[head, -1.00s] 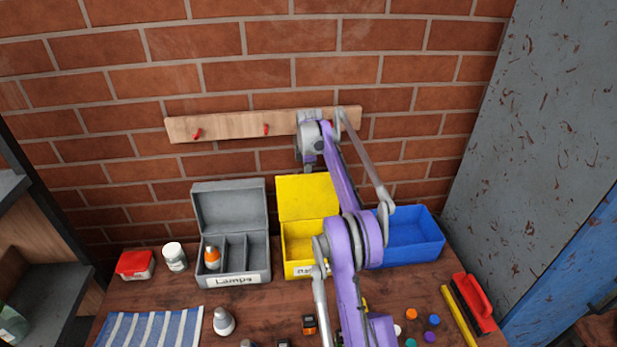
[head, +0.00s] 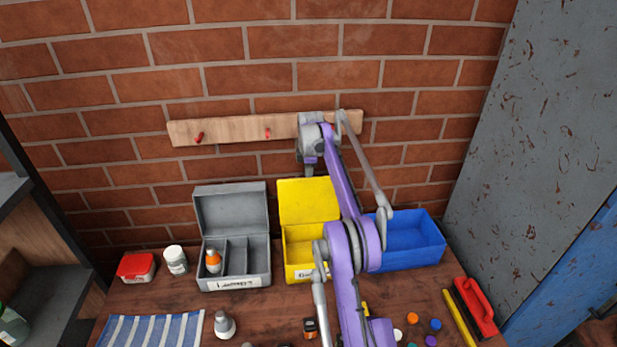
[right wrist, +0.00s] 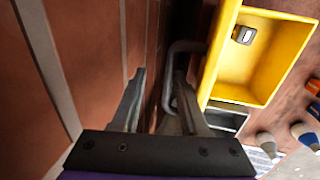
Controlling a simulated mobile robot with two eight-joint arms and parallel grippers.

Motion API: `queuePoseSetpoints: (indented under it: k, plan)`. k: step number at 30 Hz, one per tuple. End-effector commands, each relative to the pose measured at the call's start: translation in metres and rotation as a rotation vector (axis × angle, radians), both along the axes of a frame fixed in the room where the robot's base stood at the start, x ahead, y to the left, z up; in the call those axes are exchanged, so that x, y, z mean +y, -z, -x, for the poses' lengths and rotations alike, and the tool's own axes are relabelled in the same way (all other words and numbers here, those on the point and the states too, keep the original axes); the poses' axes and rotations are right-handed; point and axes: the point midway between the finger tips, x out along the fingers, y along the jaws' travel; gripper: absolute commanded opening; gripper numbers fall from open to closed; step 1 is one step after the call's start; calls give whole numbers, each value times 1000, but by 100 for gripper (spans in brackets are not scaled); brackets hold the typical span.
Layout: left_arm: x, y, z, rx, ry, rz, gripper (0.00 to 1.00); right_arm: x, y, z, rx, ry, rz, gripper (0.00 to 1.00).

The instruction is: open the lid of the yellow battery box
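The yellow battery box (head: 304,272) stands on the bench between a grey box and a blue bin. Its lid (head: 308,200) is raised, standing upright at the back near the wall. In the right wrist view the box (right wrist: 262,62) is open, with a small grey and black item (right wrist: 243,34) inside. My right gripper (head: 310,168) is at the lid's upper edge. In the right wrist view its fingers (right wrist: 157,108) are apart, on the wall side of the lid. A grey bent bar (right wrist: 185,47) shows beside the right finger; contact cannot be told. My left gripper is not in view.
The open grey box (head: 264,262) stands left and the blue bin (head: 412,245) right. A brick wall with a wooden peg rail (head: 232,128) is close behind. Bottles, a striped cloth (head: 150,330), coloured caps and a red-handled brush (head: 477,304) lie around the bench.

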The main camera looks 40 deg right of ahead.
Motion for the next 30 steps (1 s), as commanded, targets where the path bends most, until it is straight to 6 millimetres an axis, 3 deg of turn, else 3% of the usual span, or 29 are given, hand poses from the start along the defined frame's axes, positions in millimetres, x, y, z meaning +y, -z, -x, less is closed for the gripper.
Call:
queuePoseSetpoints:
  k: [1, 17, 23, 30]
  plan:
    - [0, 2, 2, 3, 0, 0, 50, 0, 7, -1, -2, -3, 3, 45]
    - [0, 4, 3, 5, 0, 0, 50, 2, 8, 3, 2, -4, 1, 45]
    - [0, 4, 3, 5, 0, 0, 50, 11, -1, 19, 3, -4, 0, 45]
    - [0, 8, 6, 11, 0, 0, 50, 28, -11, 51, 4, -3, -1, 45]
